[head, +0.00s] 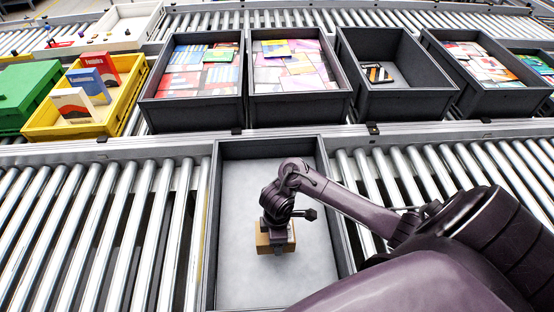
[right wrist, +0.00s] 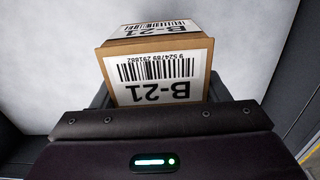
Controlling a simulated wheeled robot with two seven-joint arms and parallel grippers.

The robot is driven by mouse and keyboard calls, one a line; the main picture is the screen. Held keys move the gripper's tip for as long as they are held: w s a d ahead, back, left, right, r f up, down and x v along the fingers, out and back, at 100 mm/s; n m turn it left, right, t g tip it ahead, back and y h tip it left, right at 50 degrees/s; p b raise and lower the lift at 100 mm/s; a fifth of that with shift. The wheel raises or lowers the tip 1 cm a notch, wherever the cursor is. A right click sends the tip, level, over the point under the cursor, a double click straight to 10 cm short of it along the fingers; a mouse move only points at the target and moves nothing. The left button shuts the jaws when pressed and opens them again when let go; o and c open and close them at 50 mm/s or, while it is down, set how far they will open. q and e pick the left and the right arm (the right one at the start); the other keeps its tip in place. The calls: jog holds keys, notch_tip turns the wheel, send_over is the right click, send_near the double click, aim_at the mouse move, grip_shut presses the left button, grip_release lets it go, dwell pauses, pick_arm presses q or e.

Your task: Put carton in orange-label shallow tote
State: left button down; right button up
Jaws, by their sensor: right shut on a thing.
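The brown carton (head: 263,243) is inside the grey tote (head: 228,149) on the near roller conveyor. The right wrist view shows the same carton (right wrist: 203,53) close up, with white B-21 barcode labels on two faces. My right gripper (head: 277,238) reaches down from above and is shut on the carton. I cannot tell whether the carton touches the tote's pale floor. I can make out no orange label on any tote. My left gripper is not in view.
Behind stand a green bin (head: 25,92), a yellow bin (head: 127,108) with small boxes, and several dark totes, one (head: 400,101) holding only a striped item. A shallow white tray (head: 126,40) is at the far left. Rollers (head: 90,235) beside the near tote are clear.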

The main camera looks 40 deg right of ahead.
notch_tip(320, 180, down, 4)
jog(key=shift+s+r+b, duration=0.1)
jog(key=shift+r+b, duration=0.05)
jog(key=shift+b, duration=0.65)
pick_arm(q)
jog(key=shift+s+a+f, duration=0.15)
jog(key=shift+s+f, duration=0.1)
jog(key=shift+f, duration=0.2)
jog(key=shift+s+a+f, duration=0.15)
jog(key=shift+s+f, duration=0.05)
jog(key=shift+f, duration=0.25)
pick_arm(e)
jog(key=shift+f, duration=0.25)
jog(key=o, duration=1.1)
jog(key=shift+f, duration=0.15)
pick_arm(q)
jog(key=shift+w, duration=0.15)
pick_arm(e)
notch_tip(320, 180, up, 12)
jog(key=p, duration=0.7)
jog(key=shift+r+p, duration=0.2)
jog(key=shift+p, duration=0.15)
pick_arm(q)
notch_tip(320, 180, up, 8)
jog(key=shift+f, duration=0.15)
